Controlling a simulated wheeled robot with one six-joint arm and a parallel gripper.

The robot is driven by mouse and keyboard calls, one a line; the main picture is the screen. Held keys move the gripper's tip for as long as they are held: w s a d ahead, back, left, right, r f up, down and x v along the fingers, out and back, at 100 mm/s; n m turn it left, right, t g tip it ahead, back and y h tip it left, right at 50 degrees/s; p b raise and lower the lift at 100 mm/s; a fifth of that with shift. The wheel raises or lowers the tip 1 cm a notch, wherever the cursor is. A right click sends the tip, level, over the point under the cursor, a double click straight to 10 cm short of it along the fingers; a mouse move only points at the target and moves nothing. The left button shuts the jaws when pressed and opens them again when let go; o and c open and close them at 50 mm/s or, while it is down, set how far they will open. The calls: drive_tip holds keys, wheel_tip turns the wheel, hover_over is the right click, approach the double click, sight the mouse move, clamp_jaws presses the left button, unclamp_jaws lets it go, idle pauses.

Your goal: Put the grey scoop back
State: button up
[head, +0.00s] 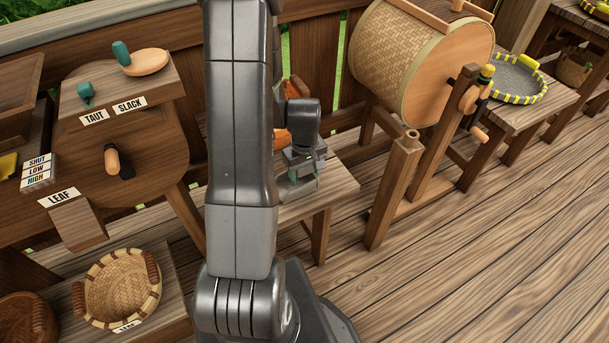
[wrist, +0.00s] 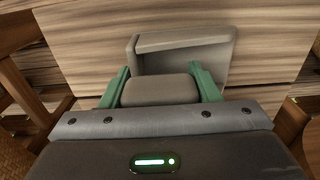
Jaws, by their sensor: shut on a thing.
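In the wrist view the grey scoop (wrist: 188,45) shows just ahead of my gripper (wrist: 160,86). Its thick grey handle lies between my two green fingers, and they are shut on it. The scoop's pan points away from the gripper, over or on a pale wooden surface; I cannot tell whether it touches the wood. In the head view my gripper (head: 304,181) is low over a small wooden stand (head: 335,185), behind my arm. The scoop is hard to make out there, and my arm hides part of the stand.
A woven drum (head: 390,60) with a crank stands right of the gripper. A wooden cabinet with TAUT, SLACK and LEAF labels (head: 64,198) is at the left, above a round basket (head: 117,287). An orange thing (head: 283,137) is partly hidden behind my arm. The deck at lower right is clear.

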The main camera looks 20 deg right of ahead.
drive_tip(key=shift+f, duration=0.5)
drive_tip(key=shift+f, duration=0.2)
drive_tip(key=o, duration=1.3)
drive_tip(key=shift+r, duration=0.1)
drive_tip(key=r, duration=0.9)
drive_tip(key=r+p, duration=0.1)
drive_tip(key=r, duration=0.3)
drive_tip(key=shift+w+r, duration=0.25)
drive_tip(key=shift+r, duration=0.1)
